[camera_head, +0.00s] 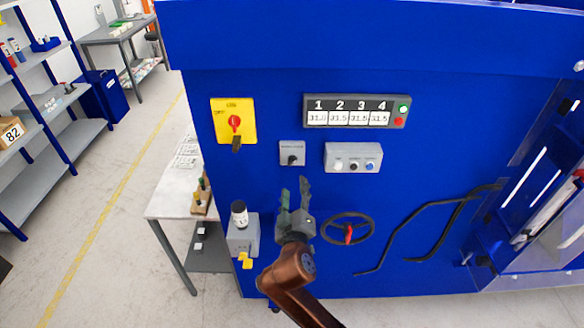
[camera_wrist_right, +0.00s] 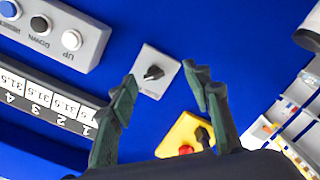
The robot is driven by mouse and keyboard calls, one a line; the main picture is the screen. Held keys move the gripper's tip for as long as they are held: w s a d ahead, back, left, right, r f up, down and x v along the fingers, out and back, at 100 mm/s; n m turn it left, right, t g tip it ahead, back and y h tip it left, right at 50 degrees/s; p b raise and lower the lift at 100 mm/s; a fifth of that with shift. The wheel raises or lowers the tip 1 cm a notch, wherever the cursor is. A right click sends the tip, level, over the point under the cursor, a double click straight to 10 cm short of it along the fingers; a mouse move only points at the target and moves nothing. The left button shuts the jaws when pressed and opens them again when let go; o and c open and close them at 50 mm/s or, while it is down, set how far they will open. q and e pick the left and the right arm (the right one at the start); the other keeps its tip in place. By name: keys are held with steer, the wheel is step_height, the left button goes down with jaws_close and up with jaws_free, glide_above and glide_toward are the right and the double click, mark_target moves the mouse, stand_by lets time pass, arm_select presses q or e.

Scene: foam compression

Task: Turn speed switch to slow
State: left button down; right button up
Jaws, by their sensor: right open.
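The speed switch (camera_head: 291,153) is a small grey square plate with a black knob on the blue machine panel. In the right wrist view the switch (camera_wrist_right: 154,72) appears between and beyond my two fingertips, with its black knob slanted. My right gripper (camera_head: 294,188) is open and empty, with its fingers pointing up just below the switch in the head view. The fingers also show in the right wrist view (camera_wrist_right: 161,76); no contact with the knob is visible. The label on the plate is too small to read. My left gripper is out of view.
A yellow plate with a red rotary switch (camera_head: 235,121) is to the left. A numbered display (camera_head: 356,112) is above right. A grey box with UP and DOWN buttons (camera_head: 353,158) sits right of the switch. A handwheel (camera_head: 348,228) is beside my right gripper.

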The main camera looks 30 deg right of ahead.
mark_target(292, 163)
steer(key=shift+h, duration=0.4)
steer(key=w+d, duration=0.1)
steer(key=w, duration=0.1)
steer(key=w+d+r, duration=0.1)
steer(key=w, duration=0.1)
steer(key=w+d+r, duration=0.1)
steer(key=w, duration=0.2)
steer(key=shift+d+r+p, duration=0.2)
steer(key=shift+d+p, duration=0.1)
steer(key=shift+t, duration=0.3)
steer(key=shift+c, duration=0.5)
steer(key=c, duration=1.1)
steer(key=shift+o, duration=0.2)
